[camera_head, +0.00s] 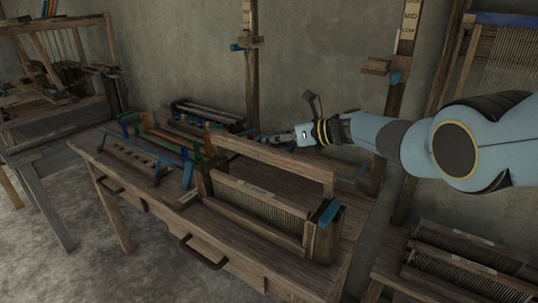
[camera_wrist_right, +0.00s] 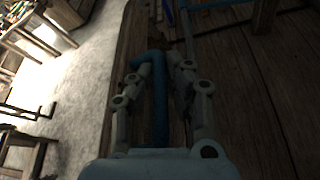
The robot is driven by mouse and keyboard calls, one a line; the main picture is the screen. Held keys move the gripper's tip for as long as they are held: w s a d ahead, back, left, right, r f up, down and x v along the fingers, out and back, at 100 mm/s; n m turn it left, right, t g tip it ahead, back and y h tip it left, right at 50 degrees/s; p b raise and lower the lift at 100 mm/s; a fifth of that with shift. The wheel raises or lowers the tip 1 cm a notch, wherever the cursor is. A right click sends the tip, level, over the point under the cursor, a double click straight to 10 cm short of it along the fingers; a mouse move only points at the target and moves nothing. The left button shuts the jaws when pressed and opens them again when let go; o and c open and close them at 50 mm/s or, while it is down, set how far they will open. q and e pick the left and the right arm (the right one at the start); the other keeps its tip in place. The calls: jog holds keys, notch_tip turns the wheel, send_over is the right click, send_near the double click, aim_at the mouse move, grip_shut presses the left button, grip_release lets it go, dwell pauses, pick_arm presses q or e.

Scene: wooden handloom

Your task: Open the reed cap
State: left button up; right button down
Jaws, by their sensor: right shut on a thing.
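A wooden reed stand on the table holds an upright reed (camera_head: 258,203) with many fine teeth between two end posts. A long wooden bar (camera_head: 270,160), which looks like the reed cap, stands raised above and behind the reed, with a clear gap between them. A blue block (camera_head: 329,212) sits on the right end post. My right gripper (camera_head: 272,139) is at the far side of the raised bar. In the right wrist view its fingers (camera_wrist_right: 160,75) are closed around a blue bar (camera_wrist_right: 154,100) with a bent upper end. Whether this bar joins the cap is hidden. My left gripper is out of view.
Racks with coloured parts (camera_head: 165,135) crowd the table's left and back. Wooden posts (camera_head: 250,80) stand along the wall. More reeds (camera_head: 465,255) lie at lower right, and a loom (camera_head: 50,80) stands at left.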

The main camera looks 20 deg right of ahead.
jog(key=shift+w+d+f+m+y+b, duration=0.4)
jog(key=shift+m+b, duration=0.2)
jog(key=shift+b, duration=0.4)
jog(key=shift+r, duration=0.1)
jog(key=shift+w+d+f+b, duration=0.2)
jog(key=shift+d+f+b, duration=0.2)
jog(key=shift+b, duration=0.7)
jog(key=c, duration=1.3)
grip_release()
jog(key=shift+w, duration=0.1)
jog(key=shift+c, duration=0.2)
jog(key=shift+s+d+r, duration=0.15)
jog(key=shift+s+d, duration=0.25)
jog(key=shift+d, duration=0.2)
jog(key=v, duration=1)
jog(key=shift+s+d+r, duration=0.2)
jog(key=shift+r, duration=0.15)
